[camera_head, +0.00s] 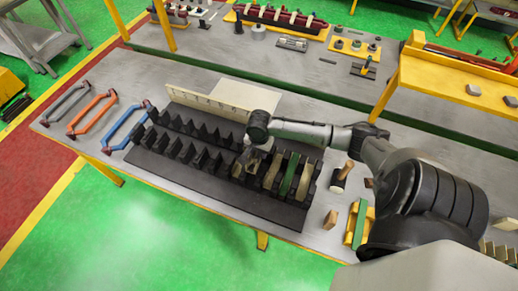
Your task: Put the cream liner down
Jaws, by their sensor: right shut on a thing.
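My right gripper (254,158) reaches in from the right and points down over the black slotted rack (262,219) on the bench. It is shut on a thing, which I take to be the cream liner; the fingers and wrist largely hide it. It is low, at the rack's toothed rows, but I cannot tell whether the liner touches a slot. To its right, a cream piece (273,172), a green piece (290,174) and another cream piece (304,182) stand in the rack. My left gripper is not in view.
A cream upright panel (203,103) stands behind the rack. Grey, orange (91,115) and blue (124,128) bent bars lie at the left. A wooden-handled mallet (343,174) and a wooden block (331,219) lie right of the rack. The bench's front edge is close.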

